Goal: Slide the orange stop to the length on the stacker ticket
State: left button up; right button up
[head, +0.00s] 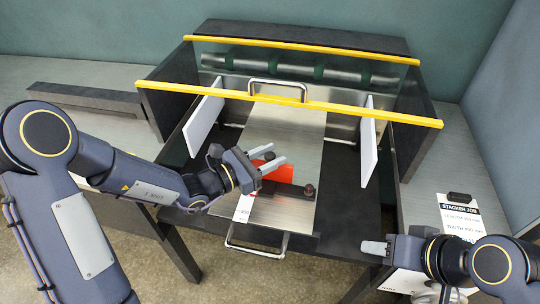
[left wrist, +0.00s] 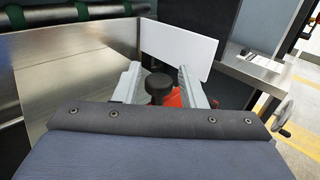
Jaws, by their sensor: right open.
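The orange stop (head: 279,174) lies on the metal bed plate (head: 285,125), partly hidden by my left gripper (head: 279,153). In the left wrist view, the left gripper (left wrist: 160,80) is open. Its two fingers stand either side of a black knob (left wrist: 158,88), with orange behind it; contact cannot be told. A second black knob (head: 309,189) sits on a dark bar near the plate's front. The stacker ticket (head: 462,213) lies on the right table, with length and width lines too small to read surely. My right gripper (head: 374,248) is open and empty near the front right.
White upright side plates stand left (head: 203,122) and right (head: 369,140) of the bed. A yellow rail (head: 330,106) crosses above it. A metal handle (head: 258,247) projects at the front. A white label strip (head: 243,208) lies along the plate's left front. A black object (head: 459,197) tops the ticket.

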pick_arm(q)
jog(key=shift+o, duration=0.6)
jog(key=shift+s+a, duration=0.15)
jog(key=shift+a, duration=0.15)
jog(key=v, duration=0.7)
jog(key=shift+f+b, duration=0.1)
jog(key=shift+b, duration=0.25)
